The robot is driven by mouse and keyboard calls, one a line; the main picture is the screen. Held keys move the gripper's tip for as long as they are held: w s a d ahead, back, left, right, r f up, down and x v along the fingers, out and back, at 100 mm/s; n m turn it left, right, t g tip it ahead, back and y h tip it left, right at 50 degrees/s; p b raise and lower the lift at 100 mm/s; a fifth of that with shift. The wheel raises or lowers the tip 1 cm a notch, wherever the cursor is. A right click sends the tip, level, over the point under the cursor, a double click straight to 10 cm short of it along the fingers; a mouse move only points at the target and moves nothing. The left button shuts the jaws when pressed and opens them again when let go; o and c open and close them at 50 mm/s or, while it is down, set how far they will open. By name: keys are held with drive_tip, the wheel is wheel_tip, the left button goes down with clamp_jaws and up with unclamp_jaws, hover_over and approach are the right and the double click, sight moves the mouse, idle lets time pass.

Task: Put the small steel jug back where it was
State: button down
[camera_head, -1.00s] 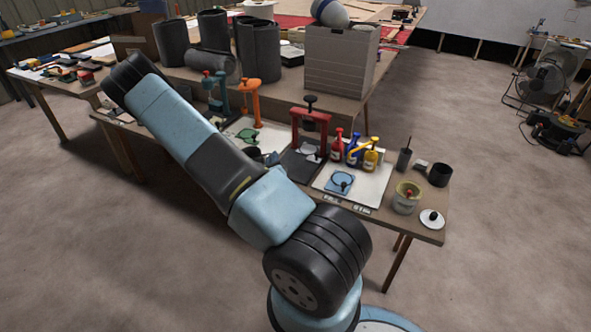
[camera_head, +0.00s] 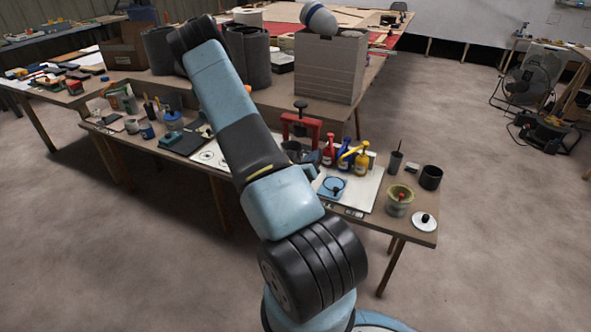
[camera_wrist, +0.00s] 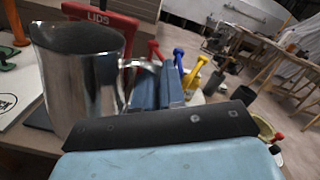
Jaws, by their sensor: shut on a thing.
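The small steel jug (camera_wrist: 80,85) stands large and upright at the left of the wrist view, shiny, with its open rim up and its handle toward the right. My gripper (camera_wrist: 159,82) is shut on the handle, its two blue fingers close together beside the jug. In the head view my arm reaches over the workbench (camera_head: 385,222) and hides most of the gripper. A dark grey form in front of the red press may be the jug, partly hidden. The jug's underside is out of sight, so I cannot tell whether it touches anything.
The red press (camera_head: 301,124) marked LIDS stands behind the jug. Red, blue and yellow bottles (camera_head: 345,156) stand to its right on a white board (camera_head: 363,198). A tub (camera_head: 398,201), a white lid (camera_head: 423,223) and a black pot (camera_head: 431,177) occupy the bench's right end.

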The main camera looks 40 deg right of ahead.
drive_tip(key=shift+w+d+f, duration=0.95)
drive_tip(key=shift+w+f, duration=0.9)
drive_tip(key=shift+f, duration=0.2)
drive_tip(key=shift+w+d+f, duration=0.95)
drive_tip(key=shift+w+f, duration=0.85)
drive_tip(key=shift+f, duration=0.25)
drive_tip(key=shift+w+d+f, duration=0.95)
drive_tip(key=shift+w+f, duration=0.9)
drive_tip(key=shift+f, duration=0.2)
drive_tip(key=c, duration=1.2)
unclamp_jaws()
drive_tip(key=shift+a, duration=0.15)
